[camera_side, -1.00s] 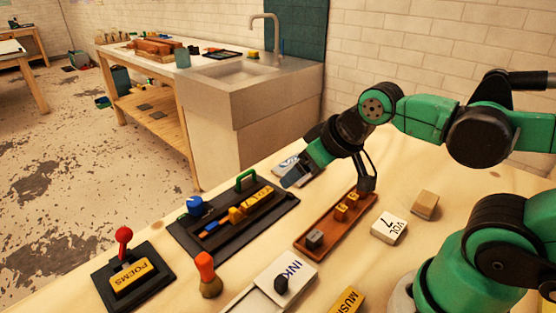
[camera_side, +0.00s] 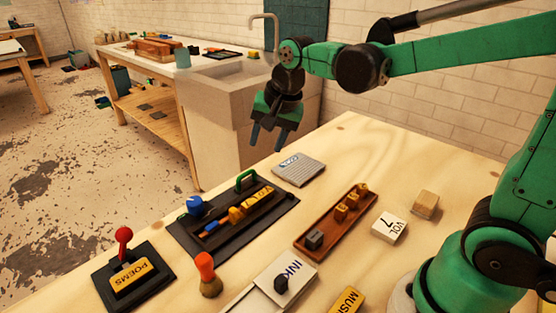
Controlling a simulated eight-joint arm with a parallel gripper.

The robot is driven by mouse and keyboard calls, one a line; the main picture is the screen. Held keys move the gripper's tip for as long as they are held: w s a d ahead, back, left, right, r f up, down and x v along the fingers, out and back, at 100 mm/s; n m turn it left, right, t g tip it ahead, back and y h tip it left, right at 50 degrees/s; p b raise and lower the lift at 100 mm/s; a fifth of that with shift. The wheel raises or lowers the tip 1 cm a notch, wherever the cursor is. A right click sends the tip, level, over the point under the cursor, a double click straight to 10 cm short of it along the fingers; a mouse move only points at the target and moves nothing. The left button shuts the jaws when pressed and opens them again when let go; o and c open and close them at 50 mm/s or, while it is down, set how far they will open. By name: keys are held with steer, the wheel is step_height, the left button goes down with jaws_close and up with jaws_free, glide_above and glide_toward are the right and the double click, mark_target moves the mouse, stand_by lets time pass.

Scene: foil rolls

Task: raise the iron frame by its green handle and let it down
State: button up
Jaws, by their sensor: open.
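The iron frame (camera_side: 235,232) is a dark flat piece lying on the wooden table, left of the middle. Its green handle (camera_side: 246,179) stands up at its far end. A blue knob (camera_side: 196,206) sits on its left side, and a row of yellow and blue pieces (camera_side: 237,214) lies inside it. My gripper (camera_side: 266,141) is open and empty, pointing down. In the picture it hangs above and a little right of the green handle, apart from it.
A grey slatted block (camera_side: 300,170) lies right of the frame. A brown wooden tray (camera_side: 325,234) holds small blocks. A red-knobbed lever (camera_side: 123,236) on a dark plate stands left, and an orange-topped handle (camera_side: 207,272) is in front. White (camera_side: 389,229) and wooden blocks (camera_side: 426,203) lie right.

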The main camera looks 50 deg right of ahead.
mark_target(247, 172)
steer(key=shift+w+d+f+m+g, duration=0.25)
steer(key=shift+w+f+m+g, duration=0.1)
steer(key=shift+w+f+m, duration=1.25)
steer(key=shift+w+d+f+m+g, duration=0.35)
steer(key=shift+w+f+m, duration=0.7)
steer(key=shift+f, duration=0.95)
steer(key=shift+w+d+f+m+g, duration=0.15)
steer(key=shift+w+f+m+g, duration=0.25)
steer(key=shift+w+f+m, duration=1.15)
steer(key=shift+s+f+n, duration=0.2)
steer(key=shift+f+n, duration=0.05)
steer(key=shift+n, duration=0.05)
jaws_close()
